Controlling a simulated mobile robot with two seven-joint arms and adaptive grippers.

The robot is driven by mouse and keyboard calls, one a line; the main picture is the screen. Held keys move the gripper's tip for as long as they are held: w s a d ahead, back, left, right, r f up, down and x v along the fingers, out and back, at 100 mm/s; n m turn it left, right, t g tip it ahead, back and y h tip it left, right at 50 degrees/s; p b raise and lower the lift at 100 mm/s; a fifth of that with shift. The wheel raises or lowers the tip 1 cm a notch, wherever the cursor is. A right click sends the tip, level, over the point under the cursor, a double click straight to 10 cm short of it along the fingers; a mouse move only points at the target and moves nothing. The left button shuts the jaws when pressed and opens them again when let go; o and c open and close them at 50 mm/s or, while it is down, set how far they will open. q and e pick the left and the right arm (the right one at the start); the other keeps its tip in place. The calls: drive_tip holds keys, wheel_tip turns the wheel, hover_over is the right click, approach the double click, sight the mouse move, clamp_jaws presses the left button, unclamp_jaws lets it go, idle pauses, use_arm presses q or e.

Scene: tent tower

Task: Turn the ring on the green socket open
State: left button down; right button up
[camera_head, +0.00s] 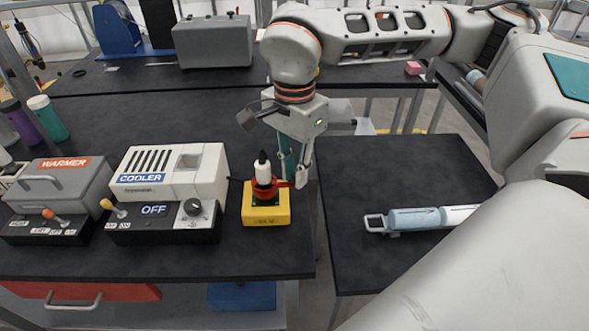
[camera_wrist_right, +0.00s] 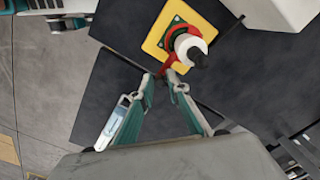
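The green socket (camera_head: 256,200) sits on top of a yellow box (camera_head: 266,216) near the bench's right edge. A red ring (camera_head: 266,190) with a side handle surrounds the base of an upright white plug (camera_head: 263,170) with a black tip. In the right wrist view the green socket (camera_wrist_right: 176,20), red ring (camera_wrist_right: 170,36) and plug (camera_wrist_right: 187,45) show at top centre. My right gripper (camera_head: 294,167) points down just right of the ring. In the wrist view its fingertips (camera_wrist_right: 164,86) are apart, with the red handle between or just beyond them; contact is unclear. My left gripper is not in view.
A cooler (camera_head: 205,160) labelled OFF stands left of the yellow box, with a warmer (camera_head: 85,175) beyond it. A light-blue cylinder with a handle (camera_head: 415,218) lies on the right-hand table (camera_head: 360,165). A gap separates this table from the bench (camera_head: 200,258).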

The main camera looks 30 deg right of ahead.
clamp_jaws()
